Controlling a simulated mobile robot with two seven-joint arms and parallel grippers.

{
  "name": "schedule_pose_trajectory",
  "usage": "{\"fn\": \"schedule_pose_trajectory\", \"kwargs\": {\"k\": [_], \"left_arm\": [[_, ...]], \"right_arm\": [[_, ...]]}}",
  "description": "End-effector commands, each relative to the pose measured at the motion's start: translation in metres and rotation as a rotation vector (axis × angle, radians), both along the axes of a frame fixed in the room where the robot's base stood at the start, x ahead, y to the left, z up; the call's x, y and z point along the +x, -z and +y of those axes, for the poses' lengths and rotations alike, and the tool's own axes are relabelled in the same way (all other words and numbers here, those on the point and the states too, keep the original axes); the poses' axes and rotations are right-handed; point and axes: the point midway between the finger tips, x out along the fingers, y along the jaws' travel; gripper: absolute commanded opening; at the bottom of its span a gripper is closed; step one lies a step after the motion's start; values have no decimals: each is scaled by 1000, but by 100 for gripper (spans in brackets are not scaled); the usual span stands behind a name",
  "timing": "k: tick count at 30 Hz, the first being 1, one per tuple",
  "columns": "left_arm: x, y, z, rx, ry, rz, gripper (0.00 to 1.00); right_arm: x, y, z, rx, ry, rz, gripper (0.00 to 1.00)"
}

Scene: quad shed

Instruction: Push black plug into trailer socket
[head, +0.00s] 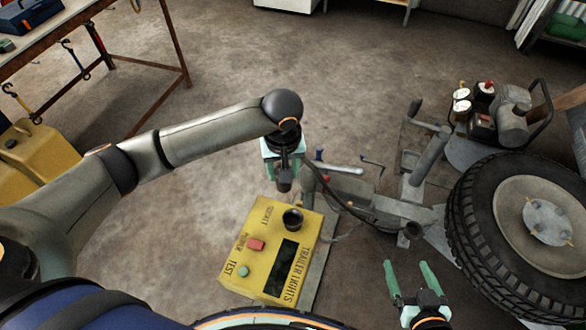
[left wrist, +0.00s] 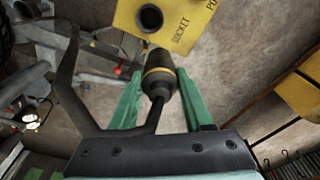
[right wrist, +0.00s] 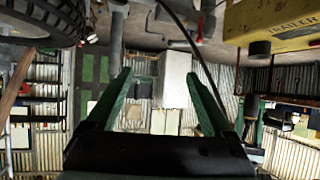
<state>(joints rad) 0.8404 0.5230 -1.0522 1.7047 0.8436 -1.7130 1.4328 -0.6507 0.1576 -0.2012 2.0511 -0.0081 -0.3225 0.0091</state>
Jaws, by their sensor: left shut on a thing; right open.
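The black plug (left wrist: 159,72), with a yellow band and a black cable, is in my left gripper (left wrist: 160,95). The green fingers are shut on it in the left wrist view. In the head view my left gripper (head: 284,160) holds the plug (head: 284,184) just behind the socket, apart from it. The trailer socket (head: 293,219) is a black round opening on the yellow trailer lights box (head: 256,232); it also shows in the left wrist view (left wrist: 150,17), ahead of the plug. My right gripper (head: 406,280) is open and empty, right of the box.
The box has a red switch (head: 256,244), a green test button (head: 243,271) and a dark panel. A large tyre (head: 477,235) stands at the right, with a compressor (head: 515,110) behind it. Grey metal trailer parts (head: 375,205) lie beside the box. Open floor lies behind.

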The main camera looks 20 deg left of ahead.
Motion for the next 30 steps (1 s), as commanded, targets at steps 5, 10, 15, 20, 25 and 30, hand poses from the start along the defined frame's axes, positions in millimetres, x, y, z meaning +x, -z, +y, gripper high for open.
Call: {"fn": "schedule_pose_trajectory", "kwargs": {"k": [5,10,15,20,25,30], "left_arm": [[-10,0,-17,-1,-159,7,0],[-22,13,-27,0,-257,4,0],[-28,21,-31,0,-299,0,0],[-29,28,-32,0,-307,-2,0],[-28,35,-31,-1,-306,-3,0],[-28,47,-31,-1,-305,-3,0]], "right_arm": [[-22,-22,-5,0,21,120,86],[-39,-24,-8,0,35,198,86],[-47,-22,-9,0,41,234,86],[-48,-16,-9,0,42,241,86],[-48,-6,-9,1,42,240,86],[-48,10,-9,1,42,239,86]]}}
